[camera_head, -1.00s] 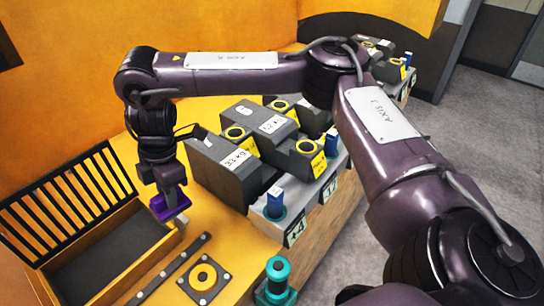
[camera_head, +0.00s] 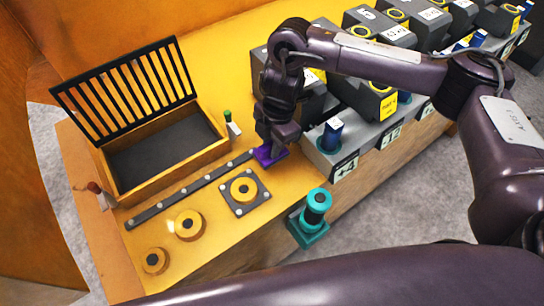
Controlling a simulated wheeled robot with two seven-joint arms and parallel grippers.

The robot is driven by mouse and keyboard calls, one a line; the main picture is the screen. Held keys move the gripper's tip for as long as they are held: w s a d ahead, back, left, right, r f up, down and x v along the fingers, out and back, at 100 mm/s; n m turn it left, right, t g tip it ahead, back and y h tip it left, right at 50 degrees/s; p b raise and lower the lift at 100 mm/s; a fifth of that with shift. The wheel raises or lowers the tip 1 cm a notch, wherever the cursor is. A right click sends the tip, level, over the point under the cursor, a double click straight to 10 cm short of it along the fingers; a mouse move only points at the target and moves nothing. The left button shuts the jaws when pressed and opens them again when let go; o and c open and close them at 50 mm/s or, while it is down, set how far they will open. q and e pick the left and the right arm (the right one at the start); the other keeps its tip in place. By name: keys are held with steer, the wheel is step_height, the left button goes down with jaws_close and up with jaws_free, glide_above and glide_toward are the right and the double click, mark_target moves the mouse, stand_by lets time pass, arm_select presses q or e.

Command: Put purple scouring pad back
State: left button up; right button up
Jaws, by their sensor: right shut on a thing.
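The purple scouring pad (camera_head: 270,155) is at the tip of my right gripper (camera_head: 273,145), low over the yellow bench top near the right end of a dark studded strip. My right gripper is shut on the pad. I cannot tell whether the pad touches the bench. A wooden tray (camera_head: 170,175) with a dark floor and a raised black slatted rack (camera_head: 128,88) stands to the left of the gripper; its floor looks empty. My left gripper is not in view.
Dark grey castings (camera_head: 345,95) stand in rows behind and right of the gripper. A green-topped marker (camera_head: 232,125), a plate with a yellow ring (camera_head: 244,190), yellow discs (camera_head: 189,225) and a teal fixture (camera_head: 314,212) are nearby. The studded strip (camera_head: 190,190) crosses the bench.

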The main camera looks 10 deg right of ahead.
steer(key=shift+f+b, duration=0.4)
steer(key=shift+f, duration=2.85)
steer(key=shift+f, duration=0.15)
steer(key=o, duration=0.9)
steer(key=r, duration=0.4)
steer(key=d+r, duration=0.1)
steer(key=r, duration=0.7)
steer(key=shift+w+d+r, duration=0.15)
steer(key=shift+w+d, duration=0.15)
steer(key=shift+w, duration=0.05)
